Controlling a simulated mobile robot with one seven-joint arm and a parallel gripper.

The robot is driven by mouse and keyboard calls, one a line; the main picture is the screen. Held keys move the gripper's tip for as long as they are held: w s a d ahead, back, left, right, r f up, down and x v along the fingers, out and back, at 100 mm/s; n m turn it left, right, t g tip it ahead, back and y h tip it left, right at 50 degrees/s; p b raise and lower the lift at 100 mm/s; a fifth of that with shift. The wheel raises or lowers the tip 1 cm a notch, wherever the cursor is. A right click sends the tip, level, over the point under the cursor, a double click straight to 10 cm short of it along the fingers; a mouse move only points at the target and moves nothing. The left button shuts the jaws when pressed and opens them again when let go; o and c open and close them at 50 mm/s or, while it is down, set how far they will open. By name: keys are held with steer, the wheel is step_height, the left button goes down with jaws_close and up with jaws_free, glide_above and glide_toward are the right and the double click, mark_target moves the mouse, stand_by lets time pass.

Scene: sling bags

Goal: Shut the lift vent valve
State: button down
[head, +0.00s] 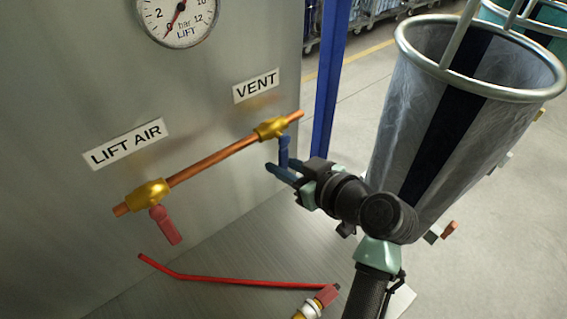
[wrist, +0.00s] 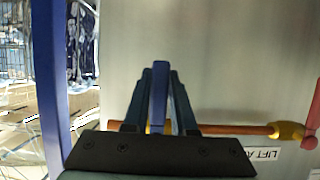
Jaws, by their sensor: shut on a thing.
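The vent valve is a brass body (head: 270,128) on a copper pipe, below the VENT label (head: 256,86) in the head view. Its blue lever (head: 284,150) hangs downward from the body, across the line of the pipe. My gripper (head: 281,167) reaches in from the right and is shut on the blue lever near its lower part. In the wrist view, the blue lever (wrist: 160,95) stands between the two dark fingers. The lever's lower end is partly hidden by the fingers in the head view.
The LIFT AIR valve (head: 148,193) with a red lever (head: 167,226) sits at the pipe's left end. A gauge (head: 179,15) is above. A blue post (head: 328,90) and a grey bag in a hoop (head: 425,120) stand right.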

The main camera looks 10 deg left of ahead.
steer(key=c, duration=0.7)
jaws_free()
steer(key=b+v, duration=0.2)
steer(key=v, duration=1.1)
